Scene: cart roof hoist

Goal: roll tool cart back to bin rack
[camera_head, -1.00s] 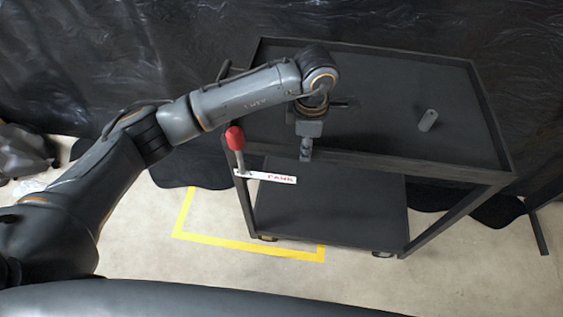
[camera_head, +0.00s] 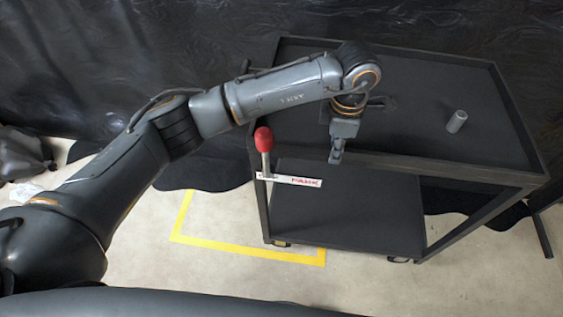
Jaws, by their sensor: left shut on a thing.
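The black two-tier tool cart (camera_head: 400,165) stands at the middle right of the head view. A lever with a red knob (camera_head: 263,139) and a white label strip with red lettering (camera_head: 300,181) show at its near left corner. My left gripper (camera_head: 336,157) reaches over the top tray and is shut on the cart's near rim. The fingertips are small in the view, and their contact with the rim is partly hidden. My right gripper is not in view.
A small grey cylinder (camera_head: 456,121) stands on the top tray. Yellow tape (camera_head: 245,246) marks a corner on the pale floor, with the cart's left wheels near it. Black sheeting (camera_head: 150,60) hangs behind. A dark post (camera_head: 541,232) stands at the right. No bin rack is identifiable.

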